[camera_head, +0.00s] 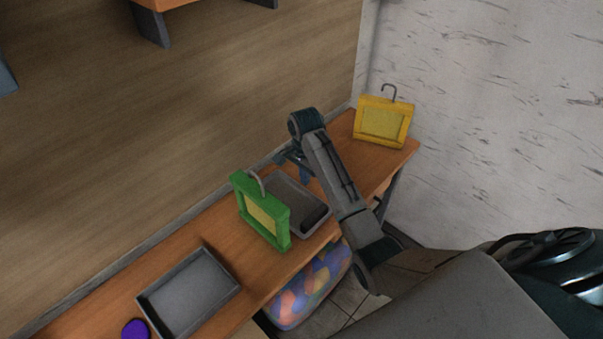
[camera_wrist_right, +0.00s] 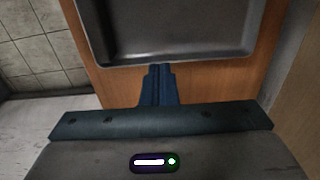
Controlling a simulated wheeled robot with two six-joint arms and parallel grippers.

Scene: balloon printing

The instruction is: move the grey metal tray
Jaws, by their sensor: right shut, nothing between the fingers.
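Two grey metal trays show in the head view. One tray (camera_head: 284,184) lies on the wooden table behind the green frame, partly hidden by it and by my right arm. The other tray (camera_head: 213,281) lies nearer, at the lower left. My right gripper (camera_head: 303,174) is at the far end of the tray behind the green frame. In the right wrist view, the blue fingers of the gripper (camera_wrist_right: 158,86) are together and empty, close to the rim of a tray (camera_wrist_right: 165,45). I cannot tell whether they touch it. My left gripper is not in view.
A green frame with a hook (camera_head: 280,225) stands between the trays. A yellow frame with a hook (camera_head: 384,122) stands at the table's far end. A purple disc (camera_head: 135,329) lies beside the nearer tray. A bag of coloured balloons (camera_head: 312,287) is below the table's front edge.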

